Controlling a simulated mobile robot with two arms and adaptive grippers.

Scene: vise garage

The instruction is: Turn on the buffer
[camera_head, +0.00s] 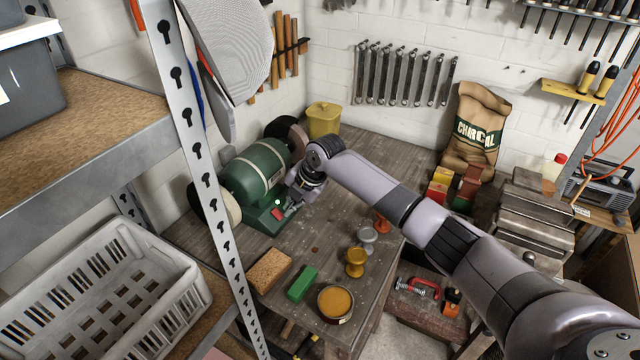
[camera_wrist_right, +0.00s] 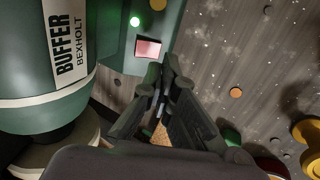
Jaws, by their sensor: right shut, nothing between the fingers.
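The green buffer (camera_head: 255,172) stands on the wooden workbench at the left, with a round wheel at each end. Its label reads BUFFER BEXHOLT in the wrist view (camera_wrist_right: 68,45). On its base a small green light (camera_wrist_right: 135,21) glows beside a pinkish-red switch (camera_wrist_right: 148,49). My right gripper (camera_head: 284,213) is at the front of the base, close to the switch. In the wrist view its fingers (camera_wrist_right: 168,82) are together and empty, with the tips just below the switch; I cannot tell whether they touch it. My left gripper is not in view.
A sponge block (camera_head: 269,270), a green bar (camera_head: 302,284), an open round tin (camera_head: 335,304) and a yellow goblet-shaped piece (camera_head: 355,262) stand on the bench's front part. A metal shelf post (camera_head: 205,175) and a white basket (camera_head: 105,290) are at left. A yellow canister (camera_head: 323,121) stands behind.

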